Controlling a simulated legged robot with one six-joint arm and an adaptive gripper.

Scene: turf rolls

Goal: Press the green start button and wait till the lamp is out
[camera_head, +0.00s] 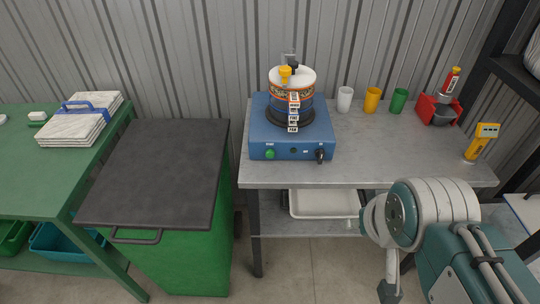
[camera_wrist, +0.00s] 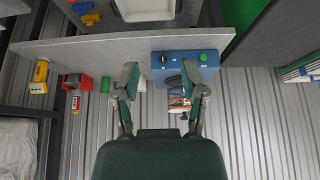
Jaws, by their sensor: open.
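The blue machine (camera_head: 291,125) stands on the grey bench, with a round drum (camera_head: 291,88) banded in colour on top. Its front panel has a green button (camera_head: 270,154) at the left, a small dark round spot (camera_head: 293,151) in the middle that may be the lamp and looks unlit, and a black knob (camera_head: 320,155) at the right. In the wrist view, the machine (camera_wrist: 185,67) appears upside down, with the green button (camera_wrist: 204,57) clear of the fingers. My gripper (camera_wrist: 161,84) is open and empty, apart from the button; a finger hides part of the machine.
White (camera_head: 345,99), yellow (camera_head: 372,100) and green (camera_head: 398,100) cups, a red bin (camera_head: 438,108) and a yellow handheld device (camera_head: 481,142) stand on the bench (camera_head: 370,155). A black-lidded green bin (camera_head: 155,170) stands left. A white tray (camera_head: 322,204) is below. The bench front is clear.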

